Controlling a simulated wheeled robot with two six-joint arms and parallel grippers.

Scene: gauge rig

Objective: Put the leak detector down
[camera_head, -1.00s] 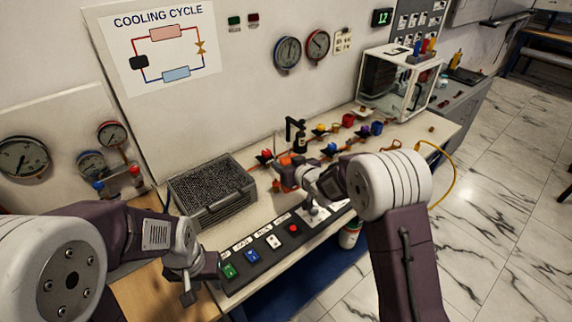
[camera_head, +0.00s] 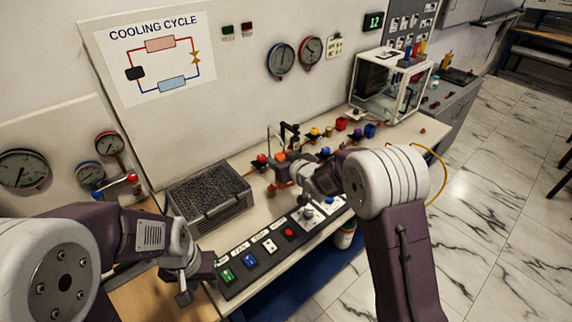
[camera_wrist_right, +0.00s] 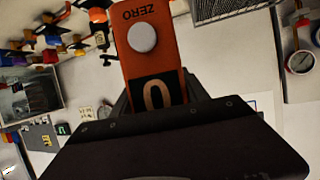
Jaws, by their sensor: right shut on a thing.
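The leak detector (camera_wrist_right: 150,55) is an orange handheld unit with a round grey button marked ZERO and a dark display reading 0. My right gripper (camera_wrist_right: 150,98) is shut on it in the right wrist view. In the head view the orange detector (camera_head: 281,170) shows partly behind my right gripper (camera_head: 297,173), over the bench, near the valves and behind the switch panel. I cannot tell whether it touches the bench. My left gripper (camera_head: 185,290) is low at the left, by the bench's front edge, with no object visible in it; its jaw opening is unclear.
A black mesh-topped box (camera_head: 208,197) stands left of the detector. A switch panel (camera_head: 262,254) runs along the front edge. Pipes with coloured valves (camera_head: 314,132) and a clear-sided white cabinet (camera_head: 392,82) lie to the right. Bare bench top shows between box and panel.

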